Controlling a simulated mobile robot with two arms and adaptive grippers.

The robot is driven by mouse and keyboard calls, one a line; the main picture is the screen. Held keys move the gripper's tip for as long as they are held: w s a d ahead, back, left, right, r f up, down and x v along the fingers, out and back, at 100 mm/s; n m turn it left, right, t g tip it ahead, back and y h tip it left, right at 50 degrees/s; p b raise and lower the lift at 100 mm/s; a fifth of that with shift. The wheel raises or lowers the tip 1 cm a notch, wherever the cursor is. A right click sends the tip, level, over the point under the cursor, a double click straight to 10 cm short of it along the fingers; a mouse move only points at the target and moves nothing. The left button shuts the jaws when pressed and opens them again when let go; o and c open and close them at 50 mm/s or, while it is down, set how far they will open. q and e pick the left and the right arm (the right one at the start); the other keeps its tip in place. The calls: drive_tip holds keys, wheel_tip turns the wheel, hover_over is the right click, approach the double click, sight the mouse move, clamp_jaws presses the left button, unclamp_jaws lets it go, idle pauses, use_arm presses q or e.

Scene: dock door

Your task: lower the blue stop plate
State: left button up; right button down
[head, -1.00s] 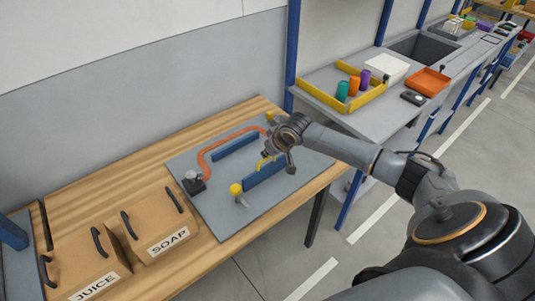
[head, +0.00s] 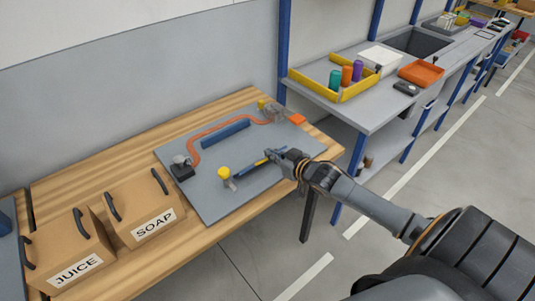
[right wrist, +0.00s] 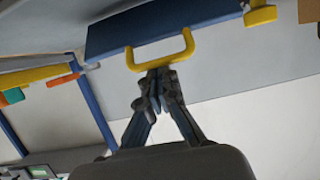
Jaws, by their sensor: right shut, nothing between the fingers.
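The blue stop plate (head: 252,166) is on the grey board (head: 215,203) and shows as a narrow, dark strip in the head view. In the right wrist view its blue face (right wrist: 165,22) spans the top, with a yellow loop handle (right wrist: 160,57) on its lower edge. My right gripper (head: 270,156) is at the plate's right end in the head view. In the right wrist view its fingertips (right wrist: 157,78) are closed together just below the handle, with nothing held. Whether they touch the handle is unclear. My left gripper is out of view.
A second blue plate (head: 225,131) stands farther back beside an orange hose (head: 212,127). A yellow-topped post (head: 224,174) is left of the stop plate. Boxes marked JUICE (head: 73,252) and SOAP (head: 143,211) stand at the left. Floor is free at front right.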

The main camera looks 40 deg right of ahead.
drive_tip(key=s+f+t+b, duration=0.1)
drive_tip(key=t+b, duration=0.1)
drive_tip(key=s+f+t+b, duration=0.1)
drive_tip(key=t+b, duration=0.1)
drive_tip(key=shift+s+d+f, duration=0.2)
drive_tip(key=shift+s+f, duration=0.05)
drive_tip(key=shift+f, duration=0.1)
drive_tip(key=s+f+t+b, duration=0.1)
drive_tip(key=b, duration=0.2)
drive_tip(key=s+f+b, duration=0.1)
drive_tip(key=f+b, duration=0.1)
drive_tip(key=b, duration=0.1)
drive_tip(key=shift+t, duration=0.4)
drive_tip(key=shift+s+f+t+b, duration=0.1)
drive_tip(key=shift+f+t+b, duration=0.35)
drive_tip(key=shift+t+b, duration=0.25)
drive_tip(key=shift+s+f+b, duration=0.25)
drive_tip(key=shift+f+b, duration=0.15)
drive_tip(key=shift+b, duration=0.3)
drive_tip(key=shift+f, duration=0.15)
